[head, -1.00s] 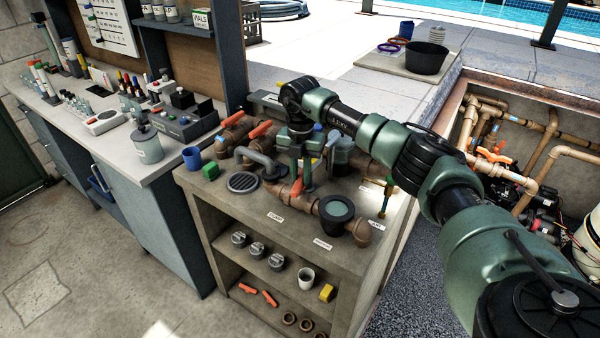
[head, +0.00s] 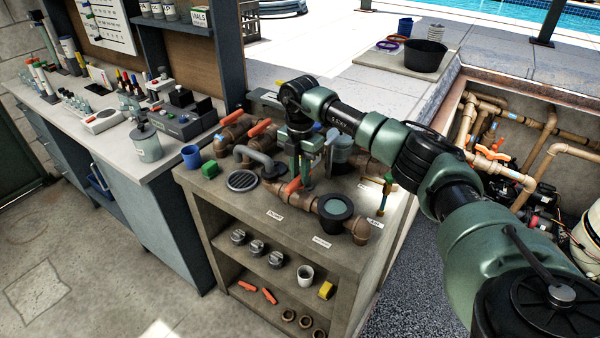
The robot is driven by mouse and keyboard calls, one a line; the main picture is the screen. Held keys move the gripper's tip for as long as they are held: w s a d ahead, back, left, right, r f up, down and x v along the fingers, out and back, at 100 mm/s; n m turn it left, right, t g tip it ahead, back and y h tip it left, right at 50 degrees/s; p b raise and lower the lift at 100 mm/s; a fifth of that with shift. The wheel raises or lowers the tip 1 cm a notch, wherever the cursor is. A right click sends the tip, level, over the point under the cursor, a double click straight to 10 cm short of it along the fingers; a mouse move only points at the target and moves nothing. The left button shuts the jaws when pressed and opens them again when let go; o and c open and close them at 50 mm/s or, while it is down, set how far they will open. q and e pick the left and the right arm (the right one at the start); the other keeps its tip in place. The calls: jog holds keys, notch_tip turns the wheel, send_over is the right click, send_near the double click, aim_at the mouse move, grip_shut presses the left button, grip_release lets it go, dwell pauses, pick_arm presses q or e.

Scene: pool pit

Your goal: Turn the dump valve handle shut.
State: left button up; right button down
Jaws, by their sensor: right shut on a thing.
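The valve handle (head: 292,187) is a small orange lever on the brown pipework (head: 303,199) on top of the bench. My right gripper (head: 303,180) reaches down over it from above, its green fingers shut on the handle. The fingers and wrist hide part of the handle and the valve body under it. My left gripper is not in view.
More pipes with an orange handle (head: 260,127) and a grey curved pipe (head: 262,158) stand close behind and left of the gripper. A round black-rimmed fitting (head: 336,208) is in front. A blue cup (head: 191,157) and green block (head: 210,169) sit at the bench's left.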

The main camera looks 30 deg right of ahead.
jog(key=shift+w+d+r, duration=0.1)
jog(key=shift+r, duration=0.1)
jog(key=c, duration=1.3)
grip_release()
jog(key=shift+f, duration=0.1)
jog(key=shift+r, duration=0.3)
notch_tip(320, 180, up, 7)
jog(key=shift+r+b, duration=0.15)
jog(key=shift+b, duration=1.1)
